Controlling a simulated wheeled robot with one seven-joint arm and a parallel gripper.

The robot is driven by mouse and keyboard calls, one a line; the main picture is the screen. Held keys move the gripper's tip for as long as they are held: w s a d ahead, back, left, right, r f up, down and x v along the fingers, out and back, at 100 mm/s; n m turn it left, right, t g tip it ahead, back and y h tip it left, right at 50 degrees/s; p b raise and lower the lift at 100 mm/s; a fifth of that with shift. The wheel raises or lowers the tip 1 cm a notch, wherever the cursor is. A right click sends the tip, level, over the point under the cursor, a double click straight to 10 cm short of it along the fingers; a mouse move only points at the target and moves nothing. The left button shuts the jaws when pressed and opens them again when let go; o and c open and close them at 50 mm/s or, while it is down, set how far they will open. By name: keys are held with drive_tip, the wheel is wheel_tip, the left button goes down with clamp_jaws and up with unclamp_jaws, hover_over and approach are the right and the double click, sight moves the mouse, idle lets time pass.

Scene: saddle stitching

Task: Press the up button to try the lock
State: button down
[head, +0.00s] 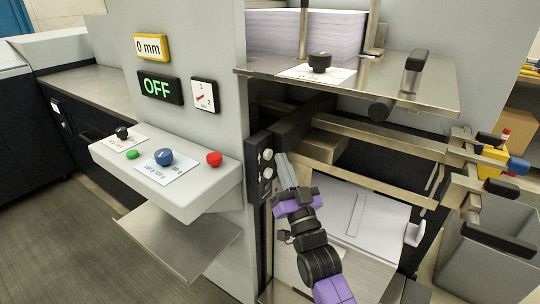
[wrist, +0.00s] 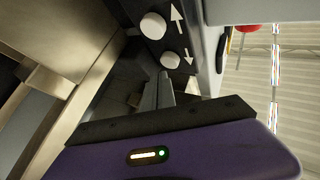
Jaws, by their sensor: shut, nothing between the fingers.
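A black panel (head: 251,166) on the machine's side carries two white round buttons, one above the other. In the wrist view the upper button (wrist: 153,26) stands beside an up arrow, and the lower button (wrist: 170,60) beside a down arrow. In the head view the upper button (head: 267,154) and lower button (head: 267,173) face right. My gripper (head: 283,162) is shut and empty, its fingers pointing up close to the panel. In the wrist view its fingertips (wrist: 159,80) show just below the lower button; I cannot tell whether they touch anything.
A grey console (head: 200,195) with blue, red, green and black knobs juts out to the left. An OFF display (head: 160,87) is above it. A metal shelf (head: 430,85) overhangs at the upper right, and metal rails (head: 380,180) run right of my gripper.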

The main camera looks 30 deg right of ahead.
drive_tip(key=shift+w, duration=0.15)
drive_tip(key=shift+w+a, duration=0.2)
drive_tip(key=shift+w, duration=0.05)
drive_tip(key=shift+w+a, duration=0.15)
drive_tip(key=shift+w, duration=0.3)
idle(0.8)
drive_tip(key=shift+s+d+b, duration=0.3)
drive_tip(key=shift+s+b, duration=0.3)
drive_tip(key=shift+s, duration=0.25)
drive_tip(key=shift+s+d+p, duration=0.3)
drive_tip(key=shift+s+p, duration=0.35)
drive_tip(key=shift+s, duration=0.15)
drive_tip(key=shift+s+d+p, duration=0.35)
drive_tip(key=shift+s+p, duration=0.25)
drive_tip(key=shift+s, duration=0.15)
drive_tip(key=shift+s+d+p, duration=0.3)
drive_tip(key=shift+s+p, duration=0.35)
drive_tip(key=shift+s, duration=0.15)
